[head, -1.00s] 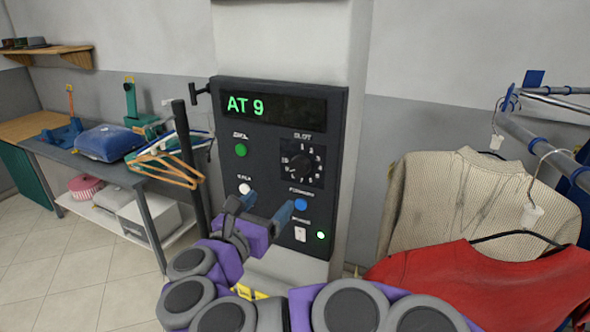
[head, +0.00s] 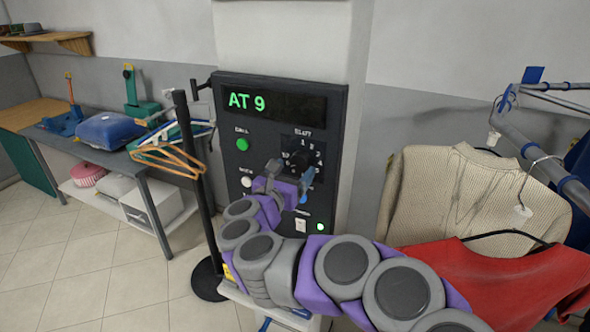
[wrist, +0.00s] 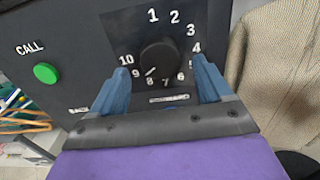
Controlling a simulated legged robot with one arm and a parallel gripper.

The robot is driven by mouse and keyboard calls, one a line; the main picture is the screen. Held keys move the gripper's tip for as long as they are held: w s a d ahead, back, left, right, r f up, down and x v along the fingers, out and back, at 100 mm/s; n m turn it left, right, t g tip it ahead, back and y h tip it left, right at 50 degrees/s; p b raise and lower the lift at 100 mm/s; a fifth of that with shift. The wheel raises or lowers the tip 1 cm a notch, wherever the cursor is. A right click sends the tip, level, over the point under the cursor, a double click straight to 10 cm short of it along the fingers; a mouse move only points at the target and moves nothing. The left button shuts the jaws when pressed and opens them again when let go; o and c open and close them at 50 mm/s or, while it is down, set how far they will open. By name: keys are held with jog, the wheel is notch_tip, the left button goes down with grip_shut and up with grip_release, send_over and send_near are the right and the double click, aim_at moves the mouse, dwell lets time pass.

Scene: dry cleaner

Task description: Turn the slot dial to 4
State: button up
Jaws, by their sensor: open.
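The slot dial (wrist: 158,58) is a round black knob ringed by white numbers on a dark plate, and its white pointer mark points down-left, between 8 and 9. In the head view the dial (head: 299,158) is partly hidden by my gripper (head: 290,172). The control panel (head: 228,180) shows "AT 9" on its green-lit display (head: 262,103). In the wrist view my gripper (wrist: 162,80) is open. Its blue fingers stand on either side of the dial's lower part, one near 10 and one near 4. Contact with the knob cannot be told.
A green CALL button (wrist: 45,72) is left of the dial. A black post (head: 195,180) with orange hangers (head: 170,160) stands left of the panel. A cream sweater (head: 460,195) and a red garment (head: 480,285) hang at the right.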

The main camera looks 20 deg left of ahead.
jog(key=shift+w+d, duration=0.1)
jog(key=shift+w, duration=0.85)
jog(key=shift+c, duration=0.2)
jog(key=c, duration=1)
